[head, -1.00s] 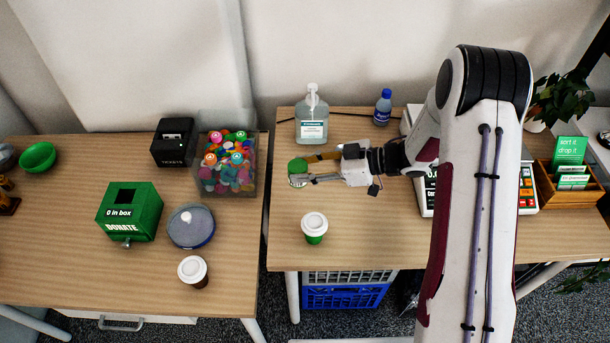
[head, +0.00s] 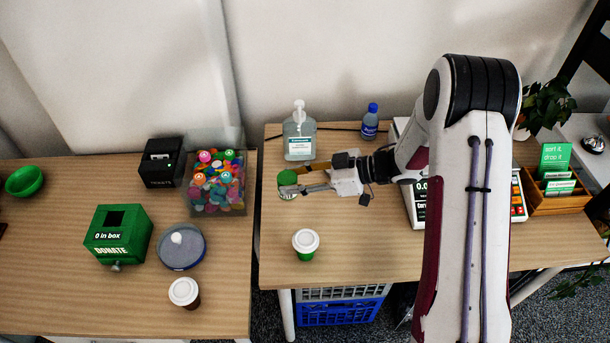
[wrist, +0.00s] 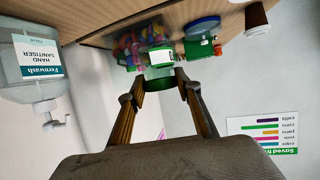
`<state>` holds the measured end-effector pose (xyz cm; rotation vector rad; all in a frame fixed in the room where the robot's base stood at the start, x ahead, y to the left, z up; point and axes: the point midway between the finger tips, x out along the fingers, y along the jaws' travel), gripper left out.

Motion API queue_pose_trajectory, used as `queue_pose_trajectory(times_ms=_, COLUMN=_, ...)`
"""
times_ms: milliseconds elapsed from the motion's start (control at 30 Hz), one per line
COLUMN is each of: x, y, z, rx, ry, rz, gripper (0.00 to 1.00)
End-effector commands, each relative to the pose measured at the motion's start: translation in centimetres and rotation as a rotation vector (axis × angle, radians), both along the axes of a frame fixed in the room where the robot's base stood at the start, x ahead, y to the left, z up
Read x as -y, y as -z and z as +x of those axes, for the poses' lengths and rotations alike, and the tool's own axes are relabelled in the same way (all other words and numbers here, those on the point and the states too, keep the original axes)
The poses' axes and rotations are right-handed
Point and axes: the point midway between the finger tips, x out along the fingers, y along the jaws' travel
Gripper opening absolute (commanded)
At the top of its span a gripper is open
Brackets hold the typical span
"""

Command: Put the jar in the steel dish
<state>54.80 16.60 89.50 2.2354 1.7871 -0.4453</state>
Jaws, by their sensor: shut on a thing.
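The jar (head: 286,178) has a green top and a pale body. My gripper (head: 292,184) is shut on it, above the left part of the right table, in front of the hand sanitiser. In the wrist view the jar (wrist: 161,57) shows its pale label between my gripper's fingertips (wrist: 160,80), with its green end toward the camera. I cannot make out the steel dish in the current views.
The sanitiser bottle (head: 299,138) stands behind my gripper, and a white-lidded cup (head: 305,243) in front. Across a narrow gap, the left table holds a clear bin (head: 216,185), a green donation box (head: 118,236), a lidded round container (head: 180,247) and a green bowl (head: 24,181).

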Motion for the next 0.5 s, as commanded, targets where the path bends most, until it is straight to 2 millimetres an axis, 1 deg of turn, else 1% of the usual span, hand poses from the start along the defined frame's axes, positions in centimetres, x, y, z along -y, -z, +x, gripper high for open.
queue_pose_trajectory(times_ms=167, x=1.1, y=-0.2, z=1.7, rx=0.003, ry=0.055, rz=-0.005, gripper=0.11)
queue_pose_trajectory(times_ms=267, x=2.2, y=-0.4, z=3.4, rx=0.005, ry=0.113, rz=-0.009, gripper=0.11)
queue_pose_trajectory(times_ms=367, x=3.9, y=-0.6, z=5.6, rx=0.007, ry=0.188, rz=-0.014, gripper=0.11)
queue_pose_trajectory(times_ms=500, x=6.6, y=-1.2, z=8.8, rx=0.007, ry=0.306, rz=-0.015, gripper=0.11)
